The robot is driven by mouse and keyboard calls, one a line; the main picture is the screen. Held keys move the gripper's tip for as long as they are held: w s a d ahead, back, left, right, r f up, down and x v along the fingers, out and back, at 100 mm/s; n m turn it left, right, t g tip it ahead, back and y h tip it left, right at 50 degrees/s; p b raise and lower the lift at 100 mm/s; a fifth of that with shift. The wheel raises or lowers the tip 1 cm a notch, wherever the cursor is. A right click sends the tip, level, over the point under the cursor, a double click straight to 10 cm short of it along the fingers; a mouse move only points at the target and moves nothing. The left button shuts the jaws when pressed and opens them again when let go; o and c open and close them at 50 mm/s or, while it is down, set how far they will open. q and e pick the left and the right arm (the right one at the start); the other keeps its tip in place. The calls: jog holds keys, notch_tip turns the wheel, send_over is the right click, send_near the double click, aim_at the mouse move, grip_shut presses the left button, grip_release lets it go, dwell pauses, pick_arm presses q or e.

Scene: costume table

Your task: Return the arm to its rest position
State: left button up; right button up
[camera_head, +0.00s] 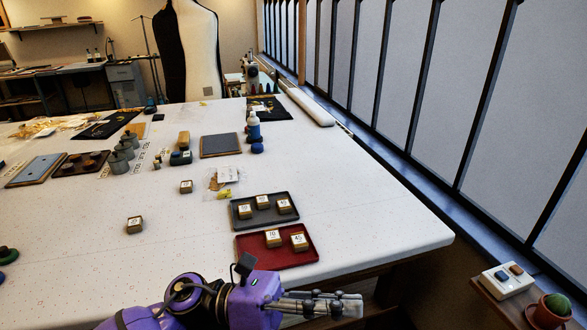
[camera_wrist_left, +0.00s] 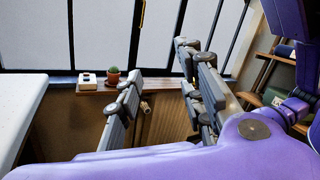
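My left arm comes in low from the left in the head view, and its gripper (camera_head: 345,303) points right, just off the table's front edge. In the left wrist view the same gripper (camera_wrist_left: 160,72) has its two fingers spread apart, with nothing between them. It is open and empty. My right gripper is in neither view.
The red tray (camera_head: 246,257) with two labelled blocks lies just behind my left gripper, near the white table's (camera_head: 360,220) front edge. A dark tray (camera_head: 240,222) with three blocks is beyond it. A cactus pot (camera_head: 552,312) and a white switch box (camera_head: 506,281) stand on a right-hand ledge.

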pick_arm(q)
jog(key=w+a+f+n+t+y+p, duration=0.15)
jog(key=w+a+n+t, duration=0.25)
jog(key=n+t, duration=0.6)
jog(key=w+a+f+n+t, duration=0.35)
jog(key=n+t, duration=0.35)
jog(key=n, duration=0.5)
jog(key=a+f+n+t+y, duration=0.4)
jog(key=a+f+n+y, duration=0.45)
jog(key=n, duration=0.35)
jog(key=s+a+f+n+g+y, duration=0.4)
jog(key=s+f+n, duration=0.4)
jog(key=s+f, duration=0.3)
jog(key=s+a+f+n+g+y+p, duration=0.1)
jog(key=s+a+f+n+g+y, duration=0.3)
jog(key=s+a+f+n, duration=0.2)
jog(key=s+f+n, duration=0.2)
jog(key=s+f, duration=0.2)
jog(key=f, duration=0.2)
jog(key=shift+s+a+f+g+y+p, duration=0.15)
jog(key=shift+s+f+g+y+p, duration=0.15)
jog(key=shift+s+y, duration=0.1)
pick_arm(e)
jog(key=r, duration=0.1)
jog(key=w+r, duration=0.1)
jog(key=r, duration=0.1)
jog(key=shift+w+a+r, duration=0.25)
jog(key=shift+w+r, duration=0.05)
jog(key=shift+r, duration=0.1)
